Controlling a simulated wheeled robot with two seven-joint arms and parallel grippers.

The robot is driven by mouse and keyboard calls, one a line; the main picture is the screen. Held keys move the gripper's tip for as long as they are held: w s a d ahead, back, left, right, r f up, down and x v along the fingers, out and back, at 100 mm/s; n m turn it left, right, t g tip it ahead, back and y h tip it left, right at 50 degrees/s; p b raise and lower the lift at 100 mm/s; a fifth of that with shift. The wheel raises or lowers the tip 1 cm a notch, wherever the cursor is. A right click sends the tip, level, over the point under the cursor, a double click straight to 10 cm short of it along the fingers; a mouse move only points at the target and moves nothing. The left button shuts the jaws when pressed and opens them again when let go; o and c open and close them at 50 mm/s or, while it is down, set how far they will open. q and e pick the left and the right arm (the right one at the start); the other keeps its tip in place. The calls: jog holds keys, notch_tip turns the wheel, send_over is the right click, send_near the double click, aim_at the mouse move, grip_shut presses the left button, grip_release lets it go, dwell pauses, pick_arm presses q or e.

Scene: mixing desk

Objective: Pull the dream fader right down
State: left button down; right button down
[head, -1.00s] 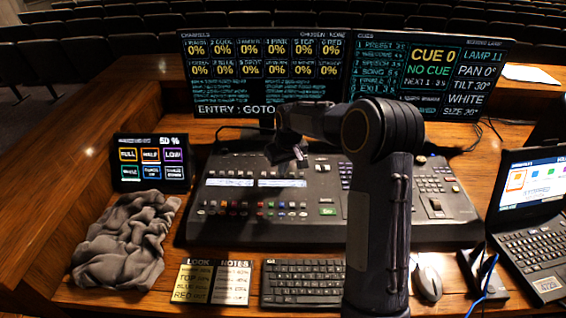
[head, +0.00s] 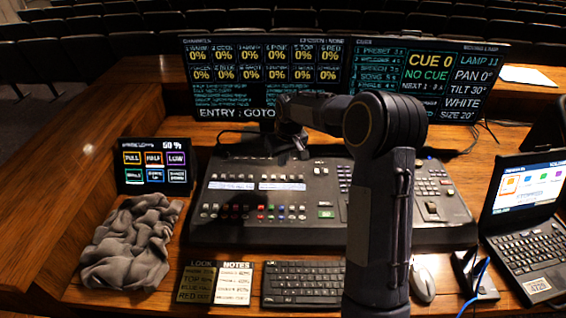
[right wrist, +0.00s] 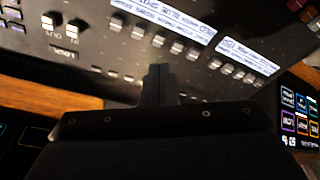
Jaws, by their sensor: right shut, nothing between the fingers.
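The black mixing desk (head: 335,225) lies in the middle of the table, with several small faders and buttons. The dream fader cannot be picked out; its label is not readable. My right gripper (head: 303,152) hangs over the back edge of the desk, above the small display strips (head: 281,186). In the right wrist view my right gripper (right wrist: 158,72) is shut and empty, its fingertips close to a row of grey knobs (right wrist: 158,40); contact cannot be told. My forearm hides part of the desk's right half. My left gripper is out of view.
Two monitors (head: 265,75) stand behind the desk. A tablet (head: 154,168) and a crumpled grey cloth (head: 133,243) are at the left. A keyboard (head: 303,283), a notes card (head: 234,283) and a mouse (head: 422,284) lie in front. A laptop (head: 528,250) is at the right.

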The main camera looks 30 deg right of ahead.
jog(key=p+v, duration=0.2)
jog(key=w+p+v, duration=0.1)
jog(key=v, duration=0.1)
jog(key=shift+r+p, duration=0.35)
jog(key=shift+r, duration=0.15)
dwell(0.3)
jog(key=s+a+r+b, duration=0.2)
jog(key=s+a, duration=0.4)
jog(key=s, duration=0.4)
jog(key=shift+a+b, duration=0.15)
jog(key=shift+b, duration=0.4)
jog(key=shift+s, duration=0.2)
